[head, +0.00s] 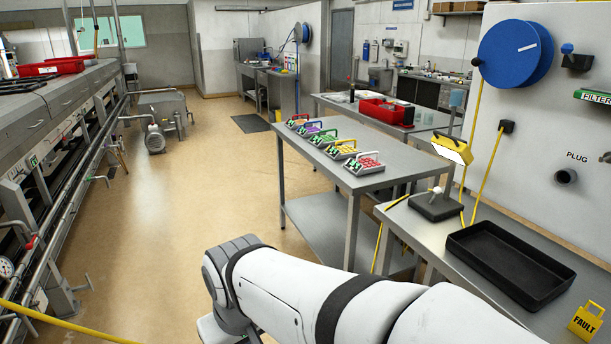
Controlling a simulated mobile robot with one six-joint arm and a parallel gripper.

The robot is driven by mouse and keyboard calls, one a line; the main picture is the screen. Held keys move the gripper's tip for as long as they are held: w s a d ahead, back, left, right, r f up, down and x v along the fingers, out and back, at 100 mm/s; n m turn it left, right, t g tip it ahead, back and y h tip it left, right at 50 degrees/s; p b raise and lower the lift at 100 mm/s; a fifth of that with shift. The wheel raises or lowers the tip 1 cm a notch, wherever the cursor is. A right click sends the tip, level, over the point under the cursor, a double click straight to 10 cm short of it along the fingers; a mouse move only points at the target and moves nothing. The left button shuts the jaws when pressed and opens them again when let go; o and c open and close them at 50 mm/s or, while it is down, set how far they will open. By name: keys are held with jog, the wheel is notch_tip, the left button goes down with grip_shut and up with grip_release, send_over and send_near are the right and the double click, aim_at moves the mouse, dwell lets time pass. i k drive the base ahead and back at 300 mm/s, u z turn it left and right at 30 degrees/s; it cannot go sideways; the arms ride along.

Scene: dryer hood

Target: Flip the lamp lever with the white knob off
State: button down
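A black box (436,206) with a small white-knobbed lever (437,191) on top sits on the right-hand metal bench. The lever is small in the picture, and I cannot tell which position it is in. A yellow work lamp (452,148) is just behind and above the box, with its pale face showing. My white arm reaches in from the bottom right and bends at a grey joint near the bottom middle, well apart from the box. My gripper is out of the picture.
A black tray (510,263) and a yellow FAULT tag (586,321) are on the same bench. A hose reel (515,54) with yellow hose is on the wall panel. A table (361,178) with several keypad-like devices stands beyond. The left floor is mostly clear.

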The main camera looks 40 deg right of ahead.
aim_at(437, 190)
jog(key=u, duration=0.05)
jog(key=i, duration=1.6)
jog(key=z, duration=3.4)
jog(key=i, duration=1)
